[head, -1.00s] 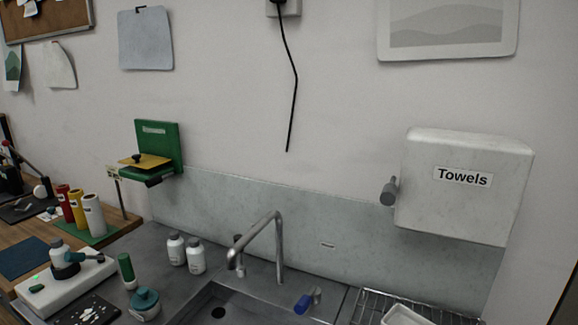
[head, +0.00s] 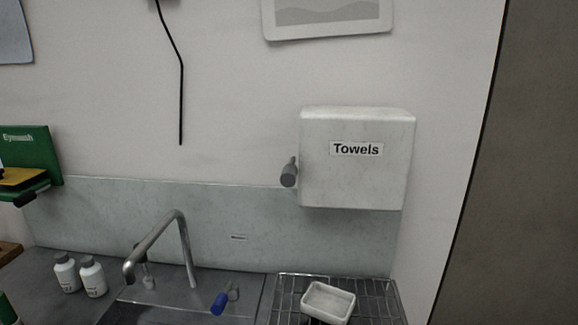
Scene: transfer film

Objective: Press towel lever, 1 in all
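A white towel dispenser (head: 357,185) labelled "Towels" is fixed to the wall right of centre in the head view. Its grey towel lever (head: 289,173) sticks out from the left side, near the lower half, with a short stem angled upward. Nothing touches the lever or the dispenser. Neither of my grippers shows in the head view.
Below are a sink with a curved metal faucet (head: 163,240), a blue-handled tap (head: 221,301), and a wire rack (head: 377,289) holding a white dish (head: 328,301). Two white bottles (head: 80,275) and a green eyewash station (head: 27,165) are left. A dark panel (head: 520,180) bounds the right.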

